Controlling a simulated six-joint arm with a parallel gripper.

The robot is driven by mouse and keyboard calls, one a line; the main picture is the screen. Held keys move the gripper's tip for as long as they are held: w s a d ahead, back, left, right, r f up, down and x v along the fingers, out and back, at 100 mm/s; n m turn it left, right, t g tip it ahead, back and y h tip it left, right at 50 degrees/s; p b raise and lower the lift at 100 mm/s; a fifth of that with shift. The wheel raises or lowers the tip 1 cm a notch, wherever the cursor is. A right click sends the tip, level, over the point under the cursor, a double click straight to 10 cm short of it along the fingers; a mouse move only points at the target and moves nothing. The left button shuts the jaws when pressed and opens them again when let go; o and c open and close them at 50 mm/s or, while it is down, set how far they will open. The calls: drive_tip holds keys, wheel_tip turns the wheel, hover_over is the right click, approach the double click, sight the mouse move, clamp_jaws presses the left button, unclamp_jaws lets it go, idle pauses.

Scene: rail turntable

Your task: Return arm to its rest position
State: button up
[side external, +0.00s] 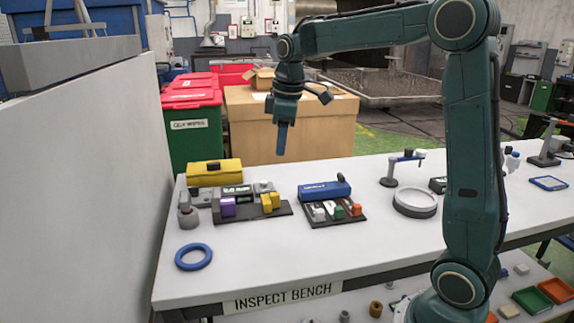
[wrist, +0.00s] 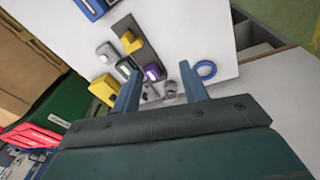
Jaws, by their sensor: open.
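My gripper (side external: 282,140) hangs fingers-down in the air above the back of the white bench, well above the bench top. It is empty. In the wrist view my gripper (wrist: 158,88) shows two blue fingers set apart, with bench items visible between and beyond them. My arm reaches from the right side of the bench, with its upper link level across the top of the side view.
The white bench (side external: 290,255) holds a yellow case (side external: 214,173), a blue case (side external: 324,190), dark trays of small blocks, a blue ring (side external: 193,257) and a round grey-rimmed dish (side external: 415,202). A pale wall (side external: 90,180) stands at left. Air around my gripper is clear.

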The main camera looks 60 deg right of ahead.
drive_tip(key=s+a+m+t, duration=0.1)
drive_tip(key=s+a+m, duration=0.1)
drive_tip(key=s, duration=0.6)
drive_tip(key=s+a+f+m+t, duration=0.1)
drive_tip(key=s+a+m, duration=0.1)
drive_tip(key=s+a, duration=0.3)
drive_tip(key=s+a+f+m+t, duration=0.1)
drive_tip(key=s+a, duration=0.3)
drive_tip(key=s, duration=0.6)
drive_tip(key=shift+s+a+f+m+t+y, duration=0.2)
drive_tip(key=shift+s+m+t+y, duration=0.1)
drive_tip(key=shift+s+m, duration=0.1)
idle(0.9)
